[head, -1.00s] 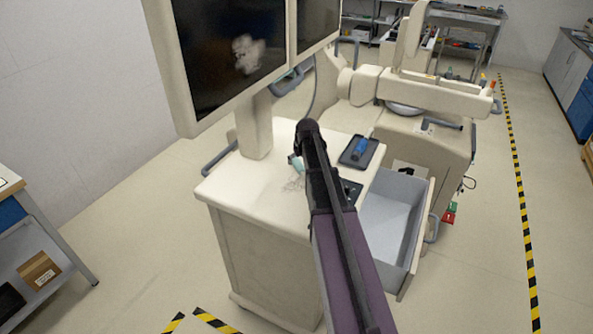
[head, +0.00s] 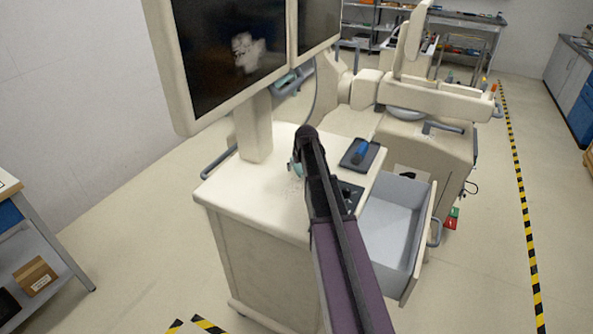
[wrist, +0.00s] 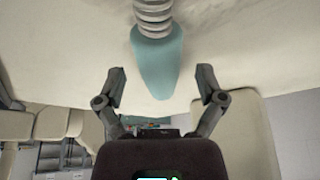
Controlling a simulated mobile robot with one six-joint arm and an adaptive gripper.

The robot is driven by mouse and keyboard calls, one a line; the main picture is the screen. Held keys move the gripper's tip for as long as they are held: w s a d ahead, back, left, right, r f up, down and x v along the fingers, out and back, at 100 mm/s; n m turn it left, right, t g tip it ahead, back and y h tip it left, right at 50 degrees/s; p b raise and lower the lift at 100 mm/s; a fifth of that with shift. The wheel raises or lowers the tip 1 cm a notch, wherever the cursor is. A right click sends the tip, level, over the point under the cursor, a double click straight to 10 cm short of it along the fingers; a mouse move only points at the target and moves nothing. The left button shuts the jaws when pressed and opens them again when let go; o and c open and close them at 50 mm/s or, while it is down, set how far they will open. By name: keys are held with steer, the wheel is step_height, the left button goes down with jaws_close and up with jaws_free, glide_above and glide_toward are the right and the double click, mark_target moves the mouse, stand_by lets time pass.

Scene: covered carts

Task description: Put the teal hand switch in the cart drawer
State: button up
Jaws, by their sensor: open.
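The teal hand switch (wrist: 158,65) shows in the wrist view, with a grey coiled cord (wrist: 153,14) at its upper end. My gripper (wrist: 160,74) is open, its two fingers spread on either side of the switch's lower end with a gap on both sides. In the head view, a small teal part of the switch (head: 296,168) shows above the cart top (head: 240,190), beside my arm, which hides the rest and the fingers. The cart drawer (head: 392,222) is pulled open on the right side; the part of its inside that shows is bare.
A dark tray (head: 372,163) with a blue object (head: 361,152) lies on the cart top near the drawer. Two monitors (head: 225,60) rise at the cart's back left. A cream machine (head: 440,150) stands behind the drawer.

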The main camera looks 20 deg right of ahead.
mark_target(299, 166)
jaws_close()
steer(key=shift+r, duration=0.1)
step_height(299, 166, up, 10)
steer(key=p, duration=1)
stand_by(0.3)
stand_by(0.5)
